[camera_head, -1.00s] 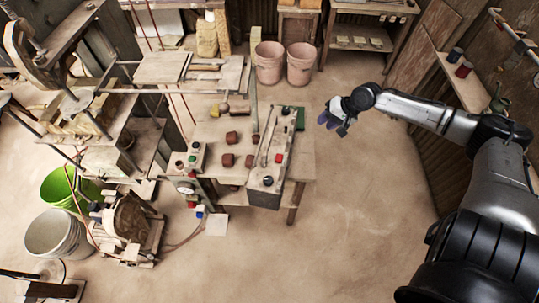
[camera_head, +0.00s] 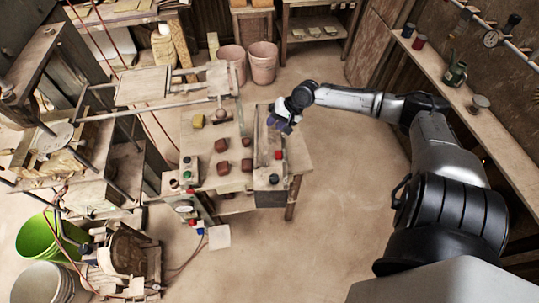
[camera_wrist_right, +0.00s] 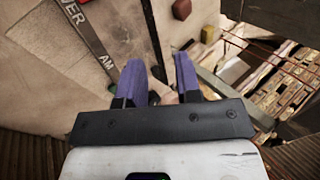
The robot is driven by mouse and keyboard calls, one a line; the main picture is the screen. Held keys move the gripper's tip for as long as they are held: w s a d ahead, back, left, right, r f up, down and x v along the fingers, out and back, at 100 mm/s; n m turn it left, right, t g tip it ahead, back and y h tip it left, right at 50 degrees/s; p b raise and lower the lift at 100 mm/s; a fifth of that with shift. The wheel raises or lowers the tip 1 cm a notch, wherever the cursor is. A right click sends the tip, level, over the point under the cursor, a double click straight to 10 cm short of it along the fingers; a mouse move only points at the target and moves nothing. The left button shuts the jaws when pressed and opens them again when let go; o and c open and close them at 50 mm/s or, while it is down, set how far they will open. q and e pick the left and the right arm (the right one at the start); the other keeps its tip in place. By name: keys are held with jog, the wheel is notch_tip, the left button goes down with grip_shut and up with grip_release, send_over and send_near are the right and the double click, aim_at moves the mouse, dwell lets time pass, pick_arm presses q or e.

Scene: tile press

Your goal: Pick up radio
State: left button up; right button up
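The radio (camera_head: 268,163) appears to be the long grey box with a red and a dark knob on the small work table. In the right wrist view its pale face (camera_wrist_right: 115,25) fills the upper left, with a dark strip lettered "WER" and "AM". My right gripper (camera_head: 282,121) is at the radio's far right part in the head view. In the right wrist view its two purple fingers (camera_wrist_right: 160,66) are apart, with the radio's dark edge running toward the gap. I cannot tell whether they touch it. My left gripper is out of view.
Reddish-brown blocks (camera_head: 222,168) and a yellow block (camera_head: 198,121) lie left of the radio on the table (camera_head: 297,155). The tile press (camera_head: 100,150) stands at the left. Pink buckets (camera_head: 263,62) stand behind. A wall shelf (camera_head: 470,105) runs along the right. The floor right of the table is clear.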

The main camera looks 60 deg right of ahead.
aim_at(266, 132)
jog(key=shift+p+x, duration=0.4)
jog(key=shift+x, duration=4.05)
jog(key=shift+s+a, duration=0.15)
grip_shut()
jog(key=shift+r, duration=0.1)
